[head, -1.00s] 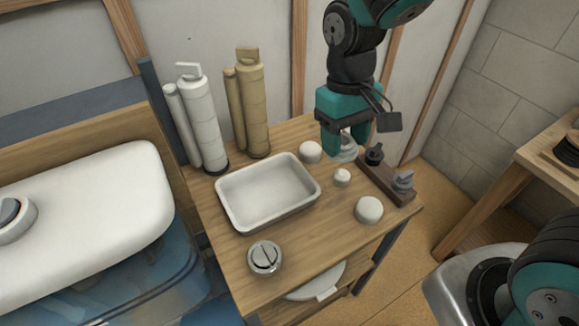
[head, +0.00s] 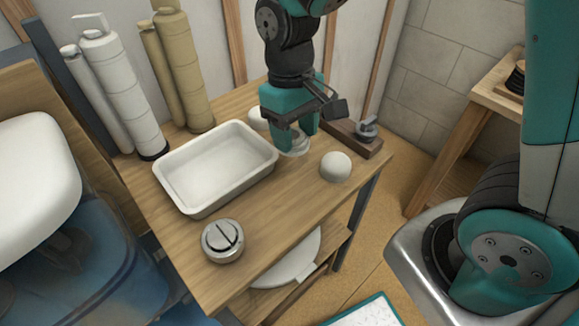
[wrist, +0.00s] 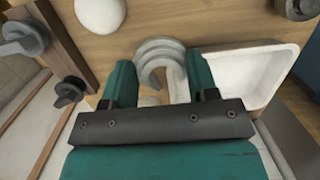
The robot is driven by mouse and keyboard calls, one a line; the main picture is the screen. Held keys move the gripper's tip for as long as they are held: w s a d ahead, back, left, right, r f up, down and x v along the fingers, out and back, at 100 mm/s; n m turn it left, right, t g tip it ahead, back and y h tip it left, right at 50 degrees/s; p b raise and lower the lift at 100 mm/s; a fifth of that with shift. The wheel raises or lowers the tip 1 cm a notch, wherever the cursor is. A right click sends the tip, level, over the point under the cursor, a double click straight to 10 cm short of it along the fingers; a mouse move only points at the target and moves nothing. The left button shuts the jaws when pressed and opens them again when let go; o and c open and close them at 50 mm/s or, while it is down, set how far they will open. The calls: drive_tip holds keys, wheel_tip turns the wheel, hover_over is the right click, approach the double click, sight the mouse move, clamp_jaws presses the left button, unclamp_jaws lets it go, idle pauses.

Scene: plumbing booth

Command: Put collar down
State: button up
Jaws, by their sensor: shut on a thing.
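My gripper (head: 291,138) points down over the wooden table between the white tray and a white round cap. It is shut on the collar (head: 293,148), a pale grey ring that shows just under the fingers in the head view. In the wrist view the collar (wrist: 158,58) appears as a ridged, open-looking ring between the two teal fingers (wrist: 160,82). The collar is low, at or just above the tabletop; I cannot tell whether it touches. The fingers hide part of it.
The white tray (head: 168,181) stands left of my gripper. White caps stand to the right (head: 336,166) and behind (head: 259,119). A chrome flush button (head: 223,240) sits near the front. A dark block with valve handles (head: 366,143) is behind right. Bare tabletop lies in front.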

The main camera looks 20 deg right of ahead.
sight(296, 178)
wheel_tip(296, 178, down, 9)
drive_tip(key=shift+r+b, duration=0.15)
drive_tip(key=shift+b, duration=0.5)
drive_tip(key=o, duration=1)
drive_tip(key=shift+c, duration=0.2)
